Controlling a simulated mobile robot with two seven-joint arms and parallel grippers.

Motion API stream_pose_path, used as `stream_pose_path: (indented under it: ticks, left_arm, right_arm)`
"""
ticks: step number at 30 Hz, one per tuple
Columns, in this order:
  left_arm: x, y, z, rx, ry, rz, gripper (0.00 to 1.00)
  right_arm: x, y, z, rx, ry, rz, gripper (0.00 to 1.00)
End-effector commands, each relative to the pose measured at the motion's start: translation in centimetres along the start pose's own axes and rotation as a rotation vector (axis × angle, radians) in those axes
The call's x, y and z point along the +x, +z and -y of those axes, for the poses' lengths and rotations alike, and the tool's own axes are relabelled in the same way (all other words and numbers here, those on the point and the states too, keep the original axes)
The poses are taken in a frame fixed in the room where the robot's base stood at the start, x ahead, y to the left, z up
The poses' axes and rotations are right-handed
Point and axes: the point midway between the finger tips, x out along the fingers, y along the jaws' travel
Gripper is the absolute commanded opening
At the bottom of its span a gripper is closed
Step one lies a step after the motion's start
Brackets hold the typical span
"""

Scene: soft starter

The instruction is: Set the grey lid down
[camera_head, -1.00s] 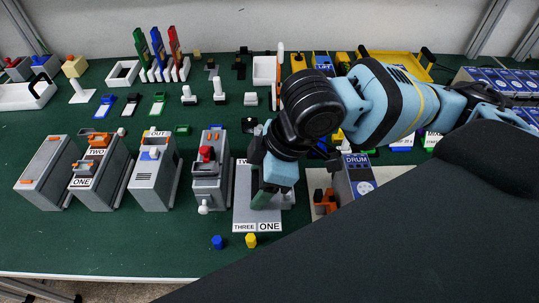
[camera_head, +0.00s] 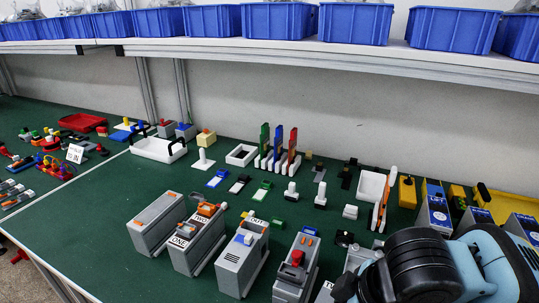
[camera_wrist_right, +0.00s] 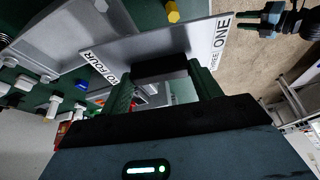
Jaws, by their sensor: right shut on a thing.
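In the right wrist view, the grey lid (camera_wrist_right: 140,46) is a flat plate with white number labels along its edges; "FOUR" and "ONE" are legible. My right gripper (camera_wrist_right: 160,70) has its green fingers closed on a black grip piece at the lid. The lid shows tilted in this view, and I cannot tell whether its underside touches anything. In the head view, my right arm fills the lower right corner, and its fingers are out of frame.
Several grey housings stand in a row on the green table, including one with a red knob (camera_head: 297,257). A white tray (camera_head: 158,148) and upright coloured holders are behind them. Blue bins (camera_head: 360,22) line the shelf above. A yellow hex piece (camera_wrist_right: 173,12) shows near the lid.

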Motion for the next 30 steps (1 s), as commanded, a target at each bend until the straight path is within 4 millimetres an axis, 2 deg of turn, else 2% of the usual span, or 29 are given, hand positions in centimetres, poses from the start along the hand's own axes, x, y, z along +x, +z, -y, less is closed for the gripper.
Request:
stream_pose_path:
  ticks: [9, 15, 19, 30]
  left_arm:
    - [0.0, -0.1, 0.1, 0.003, 0.000, -0.001, 0.36]
    - [0.0, -0.1, 0.1, 0.003, 0.000, -0.001, 0.36]
    - [0.0, -0.1, 0.1, 0.003, 0.000, -0.001, 0.36]
    - [0.0, -0.1, 0.1, 0.003, 0.000, -0.002, 0.36]
  right_arm:
    - [-1.3, 1.0, -8.1, 0.574, 0.235, 0.012, 0.38]
    - [-2.2, 1.9, -11.2, 0.830, 0.337, -0.004, 0.38]
    - [-2.5, 2.2, -12.0, 0.898, 0.365, -0.012, 0.38]
    - [-2.6, 2.2, -12.2, 0.906, 0.370, -0.013, 0.38]
